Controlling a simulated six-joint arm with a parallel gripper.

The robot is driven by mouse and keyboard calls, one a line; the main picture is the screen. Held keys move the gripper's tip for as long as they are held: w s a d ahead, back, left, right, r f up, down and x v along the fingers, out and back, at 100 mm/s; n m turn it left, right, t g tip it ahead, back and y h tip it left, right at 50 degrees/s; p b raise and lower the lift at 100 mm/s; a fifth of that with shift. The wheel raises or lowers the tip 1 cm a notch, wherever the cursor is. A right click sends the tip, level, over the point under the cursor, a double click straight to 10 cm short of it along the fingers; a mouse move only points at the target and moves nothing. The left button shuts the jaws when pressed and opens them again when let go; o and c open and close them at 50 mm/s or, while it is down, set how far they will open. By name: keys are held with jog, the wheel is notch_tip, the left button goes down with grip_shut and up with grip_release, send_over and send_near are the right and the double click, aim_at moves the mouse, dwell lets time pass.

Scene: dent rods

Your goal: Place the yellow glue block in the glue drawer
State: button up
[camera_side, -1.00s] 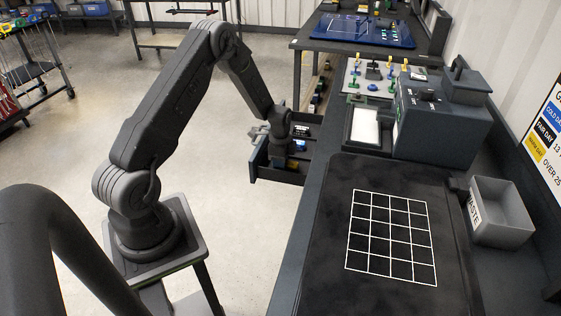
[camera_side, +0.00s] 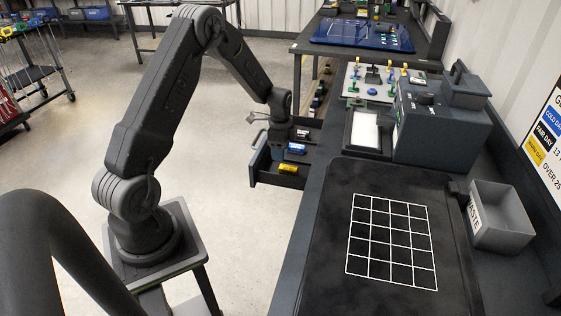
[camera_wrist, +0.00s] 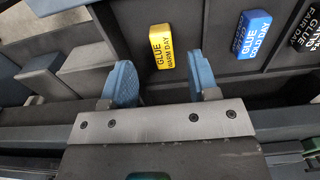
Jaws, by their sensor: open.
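The yellow glue block (camera_wrist: 162,47), marked "GLUE WARM DAY", lies in a compartment of the open dark drawer (camera_side: 262,168). In the side view, the block (camera_side: 289,167) is at the near end of the drawer. My gripper (camera_wrist: 165,82) is open and empty, with its two blue-padded fingers apart. The block shows beyond the fingertips, in line with the gap between them and clear of both. In the side view, my gripper (camera_side: 268,137) is above the drawer's left side, and the wrist hides part of the drawer.
A blue block (camera_wrist: 252,35) marked for a cold day and a black block (camera_wrist: 305,35) marked for a fair day lie in neighbouring compartments, separated by dividers. The bench (camera_side: 320,210) stands right of the drawer. A grey waste bin (camera_side: 500,212) sits on the bench.

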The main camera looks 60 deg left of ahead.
aim_at(281, 165)
jog(key=s+d+r+n+t, duration=0.1)
jog(key=s+d+r+n, duration=0.15)
jog(key=d+r, duration=0.55)
jog(key=s+d+r+n+t, duration=0.1)
jog(key=s+d+r, duration=0.25)
jog(key=r, duration=0.85)
jog(key=s+d+r+n+t, duration=0.1)
jog(key=s+d+r+n, duration=0.1)
jog(key=s+d, duration=0.4)
jog(key=s+d+r+n+t, duration=0.2)
jog(key=s+d, duration=0.4)
jog(key=s, duration=0.3)
notch_tip(281, 165, up, 2)
jog(key=shift+s+d+r+n+t, duration=0.2)
jog(key=shift+s+n+t, duration=0.1)
jog(key=shift+n, duration=0.45)
